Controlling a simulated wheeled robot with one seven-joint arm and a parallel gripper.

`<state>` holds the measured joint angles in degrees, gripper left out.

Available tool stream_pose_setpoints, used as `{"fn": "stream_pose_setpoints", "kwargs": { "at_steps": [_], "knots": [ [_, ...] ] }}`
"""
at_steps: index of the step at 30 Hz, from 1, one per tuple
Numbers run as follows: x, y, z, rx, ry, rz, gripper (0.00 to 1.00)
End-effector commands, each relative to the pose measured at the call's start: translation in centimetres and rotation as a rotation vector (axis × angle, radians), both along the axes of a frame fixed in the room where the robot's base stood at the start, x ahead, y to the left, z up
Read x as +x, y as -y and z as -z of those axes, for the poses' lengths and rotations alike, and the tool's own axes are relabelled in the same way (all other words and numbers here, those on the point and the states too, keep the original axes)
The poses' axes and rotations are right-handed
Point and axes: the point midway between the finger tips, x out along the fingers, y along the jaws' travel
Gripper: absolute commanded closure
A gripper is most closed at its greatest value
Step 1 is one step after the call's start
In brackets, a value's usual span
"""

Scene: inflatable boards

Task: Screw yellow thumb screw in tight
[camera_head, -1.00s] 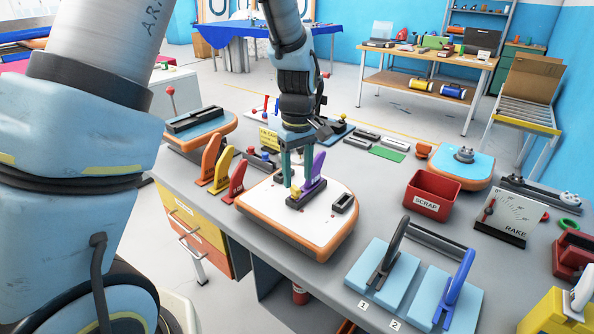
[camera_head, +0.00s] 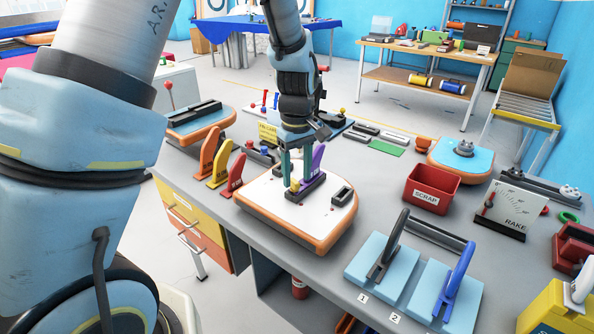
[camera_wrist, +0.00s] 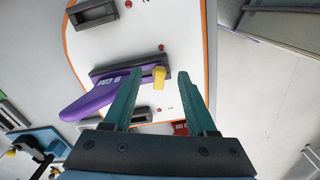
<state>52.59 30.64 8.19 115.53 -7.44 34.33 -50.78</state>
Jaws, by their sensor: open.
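The yellow thumb screw (camera_head: 294,186) sits at the near end of a dark fin box on the white board (camera_head: 262,200) with an orange rim. In the wrist view the thumb screw (camera_wrist: 159,74) stands beside the base of the purple fin (camera_wrist: 95,97). The purple fin (camera_head: 318,158) stands upright in the box. My gripper (camera_head: 296,178) points down over the box. In the wrist view my gripper (camera_wrist: 163,76) is open, with one teal finger on each side of the thumb screw. I cannot tell whether a finger touches it.
Orange, yellow and red fins (camera_head: 221,165) stand left of the board. A red scrap bin (camera_head: 432,187) stands to the right. Blue pads with upright handles (camera_head: 384,270) lie at the front right. A second, empty fin box (camera_head: 342,194) is on the board.

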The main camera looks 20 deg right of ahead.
Motion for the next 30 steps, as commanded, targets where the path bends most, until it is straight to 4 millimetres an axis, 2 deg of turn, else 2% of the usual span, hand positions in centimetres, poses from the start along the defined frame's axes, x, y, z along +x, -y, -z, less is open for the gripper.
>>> {"fn": "stream_pose_setpoints", "kwargs": {
  "at_steps": [18,27,30],
  "knots": [
    [0.0,0.0,3.1,0.001,-0.001,0.001,0.43],
    [0.0,0.0,3.3,0.000,0.000,0.000,0.43],
    [0.0,0.0,3.3,0.000,0.000,0.000,0.53]
  ]
}}
